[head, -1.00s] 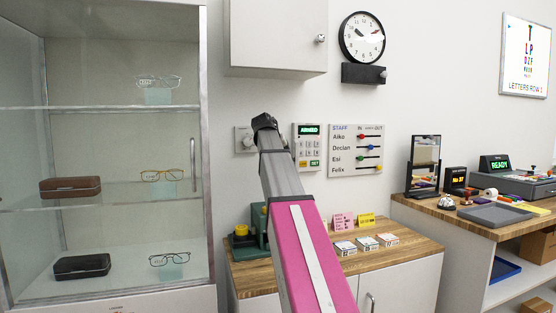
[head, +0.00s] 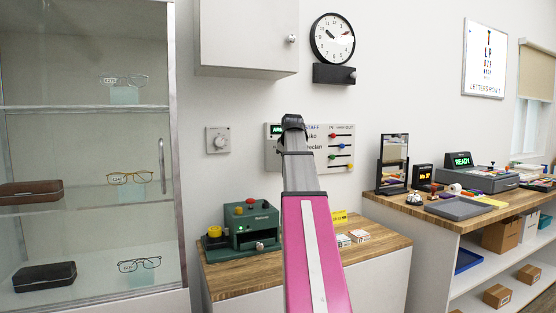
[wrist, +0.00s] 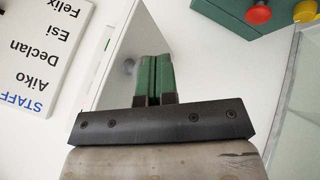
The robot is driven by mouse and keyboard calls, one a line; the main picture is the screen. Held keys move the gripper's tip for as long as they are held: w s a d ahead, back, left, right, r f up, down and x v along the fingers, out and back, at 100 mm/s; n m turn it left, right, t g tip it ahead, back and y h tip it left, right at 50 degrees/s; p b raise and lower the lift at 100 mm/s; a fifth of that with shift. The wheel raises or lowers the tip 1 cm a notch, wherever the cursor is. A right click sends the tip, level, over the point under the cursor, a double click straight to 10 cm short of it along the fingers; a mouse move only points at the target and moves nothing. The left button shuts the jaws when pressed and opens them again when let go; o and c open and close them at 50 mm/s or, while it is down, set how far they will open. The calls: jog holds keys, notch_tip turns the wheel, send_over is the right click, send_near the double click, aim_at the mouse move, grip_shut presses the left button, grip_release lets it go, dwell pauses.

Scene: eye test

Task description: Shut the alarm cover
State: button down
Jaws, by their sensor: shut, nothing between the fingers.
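The alarm keypad (head: 275,130) is a small pale wall panel with a dark display, mostly hidden behind my arm. I cannot make out its cover in the head view. My gripper (head: 292,120) is raised in front of the keypad and hides most of it. In the wrist view my gripper (wrist: 153,78) shows its two green fingers shut together and empty.
The staff board (head: 338,150) is right of the keypad, a dial (head: 218,140) left. A wall cabinet (head: 248,40) hangs above. A green machine (head: 252,225) stands on the wooden counter (head: 225,278) below. A glass display case (head: 172,200) stands at left.

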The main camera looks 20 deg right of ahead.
jog(key=w+d+n+y, duration=0.4)
jog(key=w+d+n, duration=0.2)
jog(key=w+d, duration=0.3)
jog(key=shift+d, duration=1)
jog(key=shift+w+d+r, duration=0.1)
jog(key=shift+w, duration=0.05)
